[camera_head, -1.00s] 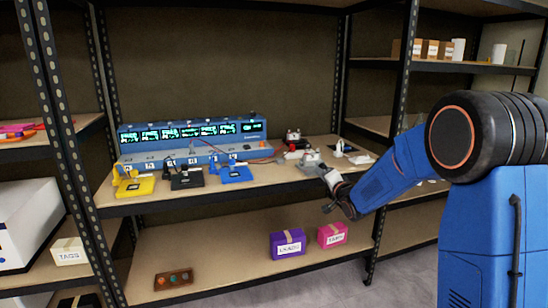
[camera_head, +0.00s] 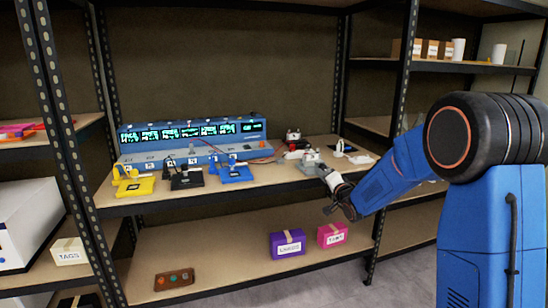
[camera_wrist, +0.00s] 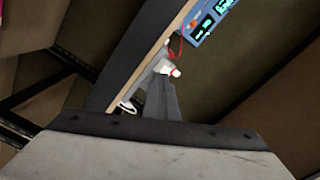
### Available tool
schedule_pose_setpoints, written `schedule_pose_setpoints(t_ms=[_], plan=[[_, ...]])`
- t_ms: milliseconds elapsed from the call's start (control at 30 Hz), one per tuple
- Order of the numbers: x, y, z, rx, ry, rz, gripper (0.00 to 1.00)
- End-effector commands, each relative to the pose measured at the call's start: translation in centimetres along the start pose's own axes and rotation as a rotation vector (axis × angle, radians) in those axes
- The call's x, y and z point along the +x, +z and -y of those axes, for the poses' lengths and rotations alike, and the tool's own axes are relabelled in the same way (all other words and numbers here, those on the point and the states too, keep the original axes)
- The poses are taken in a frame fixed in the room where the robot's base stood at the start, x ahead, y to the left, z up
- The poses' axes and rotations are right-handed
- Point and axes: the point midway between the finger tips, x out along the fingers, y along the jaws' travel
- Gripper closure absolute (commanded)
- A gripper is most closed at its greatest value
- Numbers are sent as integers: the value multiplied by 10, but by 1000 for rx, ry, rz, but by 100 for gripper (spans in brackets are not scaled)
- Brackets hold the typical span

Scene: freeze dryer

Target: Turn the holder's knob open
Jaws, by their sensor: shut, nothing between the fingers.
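Several small holders stand on the middle shelf: a yellow one (camera_head: 133,184), a black one (camera_head: 186,179), a blue one (camera_head: 235,173) and a grey one (camera_head: 310,160) farther right. Which one the task means, and how its knob is turned, I cannot tell. My gripper (camera_head: 324,171) is shut and empty at the shelf's front edge, just right of and below the grey holder. It looks apart from it. In the wrist view my gripper's fingers (camera_wrist: 161,88) point up the picture, with a whitish part with red on it (camera_wrist: 166,69) beyond the tips.
A blue display unit (camera_head: 190,143) stands behind the holders; it also shows in the wrist view (camera_wrist: 205,20). The shelf (camera_head: 270,182) has a dark front edge. Purple (camera_head: 288,244) and pink (camera_head: 332,235) boxes stand below. A black post (camera_head: 395,130) rises near my arm.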

Motion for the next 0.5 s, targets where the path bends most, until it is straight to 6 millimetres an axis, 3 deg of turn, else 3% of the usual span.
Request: schedule_pose_setpoints(t_ms=[500], plan=[[0,-2,-13,0,1,-1,100]])
